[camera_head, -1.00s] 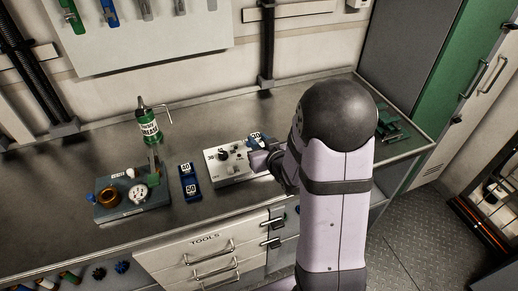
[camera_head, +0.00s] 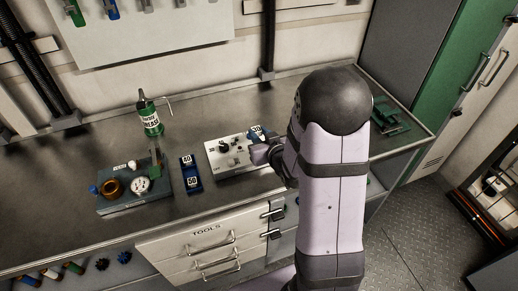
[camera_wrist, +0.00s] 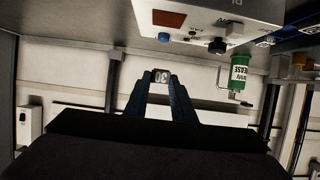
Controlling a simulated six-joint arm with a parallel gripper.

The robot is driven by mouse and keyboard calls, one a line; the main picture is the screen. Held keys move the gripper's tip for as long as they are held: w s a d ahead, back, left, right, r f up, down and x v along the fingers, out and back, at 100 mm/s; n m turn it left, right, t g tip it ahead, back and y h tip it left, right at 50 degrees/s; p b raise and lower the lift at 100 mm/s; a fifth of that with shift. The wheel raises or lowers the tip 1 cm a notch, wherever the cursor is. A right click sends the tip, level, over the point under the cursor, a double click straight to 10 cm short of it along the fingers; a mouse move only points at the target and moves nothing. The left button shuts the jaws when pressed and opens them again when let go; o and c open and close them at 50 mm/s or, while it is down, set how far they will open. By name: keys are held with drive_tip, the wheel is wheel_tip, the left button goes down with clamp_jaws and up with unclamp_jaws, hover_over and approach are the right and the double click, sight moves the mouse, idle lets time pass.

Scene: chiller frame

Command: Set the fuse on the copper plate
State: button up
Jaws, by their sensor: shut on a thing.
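The fuse (camera_wrist: 160,76), a small block with a "30" label, is pinched between the tips of my gripper (camera_wrist: 160,82) in the wrist view. In the head view, its white label (camera_head: 256,131) shows by the far right side of the white control box (camera_head: 219,149). My gripper is shut on it and holds it clear of the box in the wrist view. The copper plate (camera_wrist: 170,18) is a reddish-brown rectangle on the box, at the top of the wrist view. I cannot make it out in the head view, where my gripper and arm cover part of the box.
The box carries knobs and switches. A blue holder (camera_head: 190,171) with labelled blocks stands left of it. Further left is a grey unit (camera_head: 133,205) with gauges. A green grease can (camera_head: 152,122) stands behind. The bench between the box and wall is clear.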

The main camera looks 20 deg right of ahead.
drive_tip(key=shift+f+p, duration=0.55)
drive_tip(key=shift+f, duration=3.25)
drive_tip(key=shift+f, duration=0.25)
drive_tip(key=o, duration=1)
drive_tip(key=shift+r, duration=0.1)
drive_tip(key=shift+r, duration=0.15)
drive_tip(key=shift+s, duration=0.1)
